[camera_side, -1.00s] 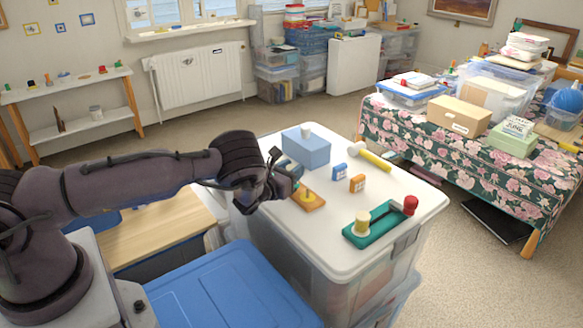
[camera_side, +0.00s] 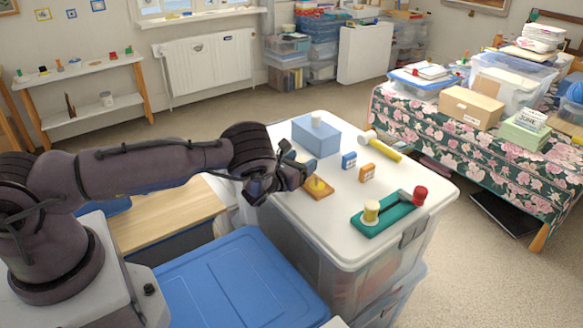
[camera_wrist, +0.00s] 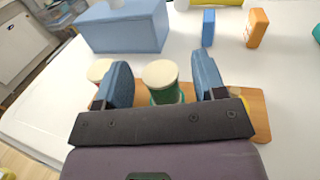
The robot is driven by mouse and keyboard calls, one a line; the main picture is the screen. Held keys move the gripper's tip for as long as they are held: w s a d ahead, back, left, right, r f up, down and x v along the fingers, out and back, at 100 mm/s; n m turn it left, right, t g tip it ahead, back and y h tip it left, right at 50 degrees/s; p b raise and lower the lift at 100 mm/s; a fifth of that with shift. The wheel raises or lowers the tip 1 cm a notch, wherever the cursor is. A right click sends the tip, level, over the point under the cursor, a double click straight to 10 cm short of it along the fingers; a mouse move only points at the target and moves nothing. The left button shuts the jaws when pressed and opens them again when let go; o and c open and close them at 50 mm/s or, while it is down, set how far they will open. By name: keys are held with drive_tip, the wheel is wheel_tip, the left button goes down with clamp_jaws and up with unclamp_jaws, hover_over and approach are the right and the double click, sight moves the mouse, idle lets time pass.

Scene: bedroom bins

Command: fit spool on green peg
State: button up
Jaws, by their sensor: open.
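A wooden board (camera_side: 323,194) lies on the white lid. A yellow piece (camera_side: 318,183) stands on it. My gripper (camera_side: 292,178) is at the board's far left end in the side view and hides much of it. In the wrist view the gripper (camera_wrist: 158,85) is open. A round cream-topped piece with green below (camera_wrist: 160,76) stands between its blue-grey fingers. I cannot tell whether this is one spool or a spool on a peg. A red cream-topped piece (camera_wrist: 98,73) stands outside the left finger, partly hidden. The yellow piece is mostly hidden beside the right finger.
A blue box (camera_side: 317,138) with a white cylinder on top stands behind. A green base (camera_side: 388,216) with yellow and red ends is nearer. Free lid surface lies between.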

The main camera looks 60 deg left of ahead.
drive_tip(key=v, duration=1.2)
drive_tip(key=shift+s, duration=0.3)
drive_tip(key=shift+d, duration=0.1)
